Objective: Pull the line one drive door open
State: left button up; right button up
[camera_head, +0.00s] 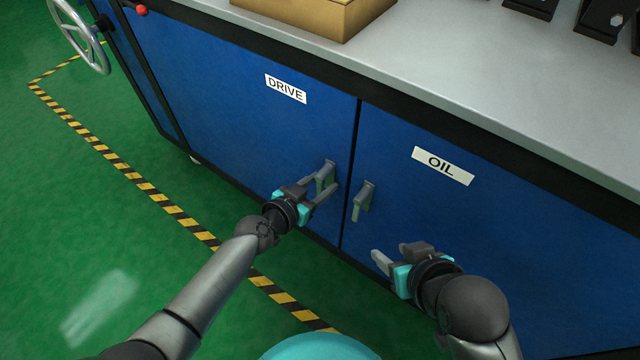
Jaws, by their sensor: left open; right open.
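The blue door labelled DRIVE (230,110) appears closed, flush in the dark-framed cabinet front. Its grey handle (328,172) sits near its right edge. My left gripper (321,187) is open, with its fingers at the handle. I cannot tell whether both fingers straddle it or touch it. The OIL door (520,220) beside it also appears closed, with its own grey handle (363,198) near its left edge. My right gripper (392,254) is open and empty in front of the lower OIL door, below and to the right of that handle.
A grey worktop (470,75) overhangs the doors and carries a tan box (320,15) and dark blocks at the back right. A handwheel (82,38) and red knob (142,10) are at the upper left. Green floor with a striped line (150,190) lies clear at left.

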pick_arm(q)
grip_shut()
dwell(0.5)
dwell(1.0)
